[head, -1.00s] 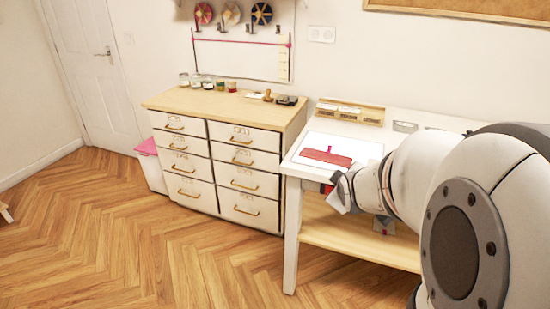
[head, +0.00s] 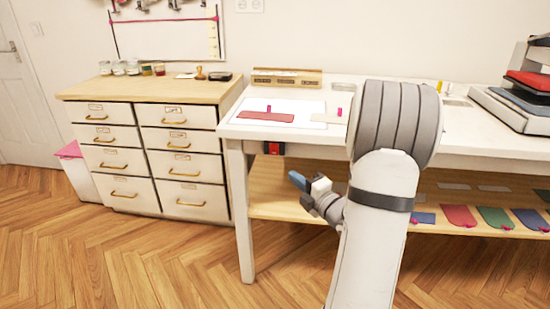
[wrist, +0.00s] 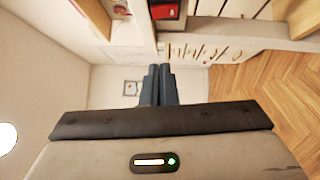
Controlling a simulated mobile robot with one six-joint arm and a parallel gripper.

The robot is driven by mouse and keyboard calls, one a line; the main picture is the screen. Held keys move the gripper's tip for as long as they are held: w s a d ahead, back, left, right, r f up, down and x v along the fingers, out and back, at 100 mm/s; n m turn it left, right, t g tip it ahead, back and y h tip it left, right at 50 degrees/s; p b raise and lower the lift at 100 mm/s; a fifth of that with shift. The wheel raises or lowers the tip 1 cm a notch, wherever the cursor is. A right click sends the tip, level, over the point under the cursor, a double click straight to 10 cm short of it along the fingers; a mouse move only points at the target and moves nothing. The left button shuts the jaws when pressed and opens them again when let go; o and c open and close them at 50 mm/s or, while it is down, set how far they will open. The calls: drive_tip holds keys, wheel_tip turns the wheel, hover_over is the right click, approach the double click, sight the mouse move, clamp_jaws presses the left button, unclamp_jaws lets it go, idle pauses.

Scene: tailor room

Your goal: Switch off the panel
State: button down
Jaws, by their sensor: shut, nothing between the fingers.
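A small dark panel with a red part (head: 273,148) is fixed under the front edge of the white table, near its left leg. A dark box with a red part also shows at the top of the wrist view (wrist: 165,12); it looks like the same panel. My gripper (head: 297,180) is below and to the right of the panel in the head view, apart from it, in front of the lower shelf. Its blue-grey fingers are together and empty in the wrist view (wrist: 160,72). The switch position on the panel is too small to tell.
The white table (head: 228,131) holds a red strip (head: 265,116) on a white sheet. The wooden lower shelf (head: 270,205) carries several coloured pieces. A drawer cabinet (head: 160,165) stands at left, with a pink-lidded bin (head: 75,165). Floor in front is clear.

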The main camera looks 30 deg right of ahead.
drive_tip(key=shift+w, duration=0.1)
approach(274, 150)
drive_tip(key=w+a+r, duration=0.1)
drive_tip(key=w+a, duration=0.3)
drive_tip(key=a, duration=0.1)
drive_tip(key=shift+w+d+r, duration=0.25)
drive_tip(key=shift+w+d, duration=1)
drive_tip(key=shift+w, duration=0.05)
drive_tip(key=shift+a, duration=0.1)
